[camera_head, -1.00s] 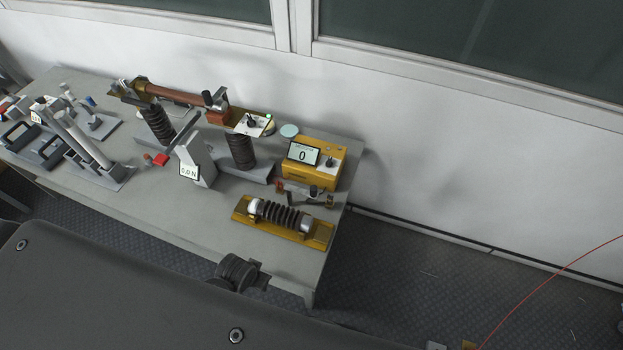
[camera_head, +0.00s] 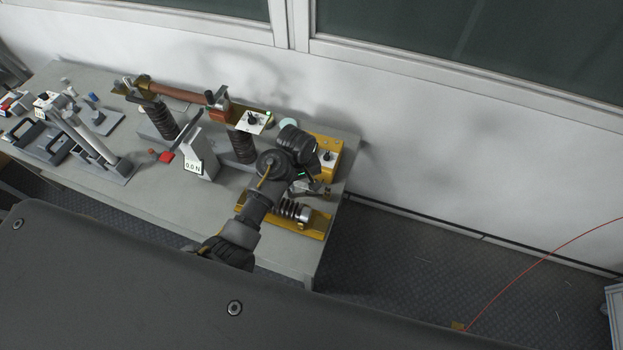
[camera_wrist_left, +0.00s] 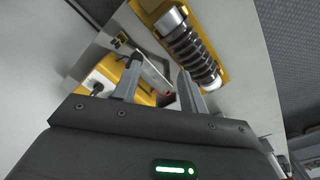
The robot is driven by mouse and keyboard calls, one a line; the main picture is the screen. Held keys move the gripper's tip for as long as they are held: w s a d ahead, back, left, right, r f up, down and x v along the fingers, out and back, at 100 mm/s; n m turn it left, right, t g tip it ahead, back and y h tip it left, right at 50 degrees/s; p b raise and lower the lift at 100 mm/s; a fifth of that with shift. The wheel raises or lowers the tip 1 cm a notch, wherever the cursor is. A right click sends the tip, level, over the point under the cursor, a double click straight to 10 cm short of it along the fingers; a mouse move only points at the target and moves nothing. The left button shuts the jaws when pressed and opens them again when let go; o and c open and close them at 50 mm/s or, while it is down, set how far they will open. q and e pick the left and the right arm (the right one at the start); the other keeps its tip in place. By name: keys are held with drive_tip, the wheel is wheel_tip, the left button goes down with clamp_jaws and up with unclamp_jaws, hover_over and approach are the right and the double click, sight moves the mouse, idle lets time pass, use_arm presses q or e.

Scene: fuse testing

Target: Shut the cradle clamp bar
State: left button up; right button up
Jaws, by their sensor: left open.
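A small fixture with a grey bar and a red part, which looks like the cradle with its clamp bar (camera_wrist_left: 152,72), stands between the yellow meter and the yellow tray. In the head view it is mostly hidden by my left gripper (camera_head: 318,187). In the left wrist view my left gripper (camera_wrist_left: 159,70) is open and empty, its two fingers pointing down at the fixture. The bar shows between and beyond the fingers; I cannot tell whether they touch it. How far the bar is raised is unclear. My right gripper is not in view.
A yellow tray (camera_head: 312,231) with a dark ribbed cylinder lies on the table front, partly behind my arm. The yellow meter (camera_head: 332,158) stands behind. A grey 0.0 N device (camera_head: 200,160), ribbed posts and a copper-coloured tube (camera_head: 180,93) stand left. Front-middle table is fairly clear.

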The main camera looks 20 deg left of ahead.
use_arm(q)
drive_tip(key=w+d+r+n, duration=0.2)
drive_tip(key=w+r, duration=0.2)
drive_tip(key=r, duration=0.1)
drive_tip(key=shift+g, duration=0.3)
drive_tip(key=f+p, duration=0.1)
drive_tip(key=f, duration=1)
drive_tip(key=shift+w, duration=0.2)
clamp_jaws()
